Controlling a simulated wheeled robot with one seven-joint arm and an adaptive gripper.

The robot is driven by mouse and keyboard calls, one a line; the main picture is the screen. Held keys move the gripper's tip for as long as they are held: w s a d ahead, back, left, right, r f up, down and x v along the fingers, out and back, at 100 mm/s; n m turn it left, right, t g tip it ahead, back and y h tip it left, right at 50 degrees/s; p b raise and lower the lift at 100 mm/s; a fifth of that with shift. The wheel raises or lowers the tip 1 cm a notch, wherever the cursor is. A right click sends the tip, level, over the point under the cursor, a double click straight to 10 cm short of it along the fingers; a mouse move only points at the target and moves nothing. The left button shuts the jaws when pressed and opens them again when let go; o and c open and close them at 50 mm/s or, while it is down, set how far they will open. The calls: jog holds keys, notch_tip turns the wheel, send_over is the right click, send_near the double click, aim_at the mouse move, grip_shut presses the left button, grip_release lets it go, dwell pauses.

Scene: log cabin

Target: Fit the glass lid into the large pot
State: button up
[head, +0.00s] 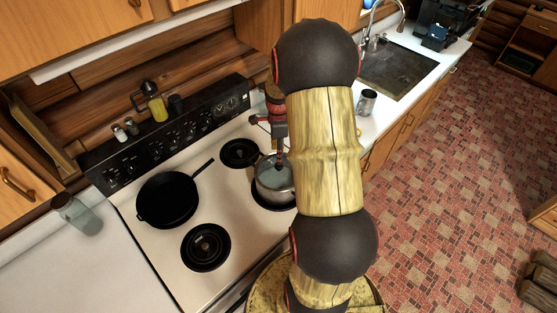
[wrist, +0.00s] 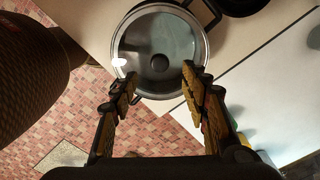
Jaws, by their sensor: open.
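The large pot (head: 273,190) is a steel pot on the front right burner of the stove, partly hidden by my arm. The round glass lid (head: 266,167) shows at the pot's top, inside its rim as far as I can see. In the wrist view the lid (wrist: 185,45) looks roughly centred in the pot's bright rim (wrist: 118,45), with a dark knob at its middle. My gripper (head: 279,160) points down over the pot. In the wrist view my gripper (wrist: 160,73) is open, its fingers apart on either side of the knob. I cannot tell the exact height gap.
A black frying pan (head: 167,200) sits on the left of the stove (head: 150,245). Two burners are bare. A metal mug (head: 367,102) stands on the counter near the sink (head: 398,72). Shakers and an oil bottle (head: 157,106) stand on the stove's back panel.

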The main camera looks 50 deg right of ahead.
jog(key=shift+r, duration=1.9)
jog(key=s+a+r+n+t+b, duration=0.1)
jog(key=s+a+n+t+b, duration=0.1)
jog(key=s+a+n+b, duration=0.3)
jog(key=s+a+r+n+t+b, duration=0.1)
jog(key=s+a+n+t+b, duration=0.2)
jog(key=a+n+b, duration=1.1)
jog(key=s+a+n, duration=0.3)
jog(key=a+n, duration=0.5)
jog(key=a, duration=0.7)
jog(key=shift+t+b, duration=0.3)
jog(key=shift+r, duration=0.1)
jog(key=shift+c, duration=0.2)
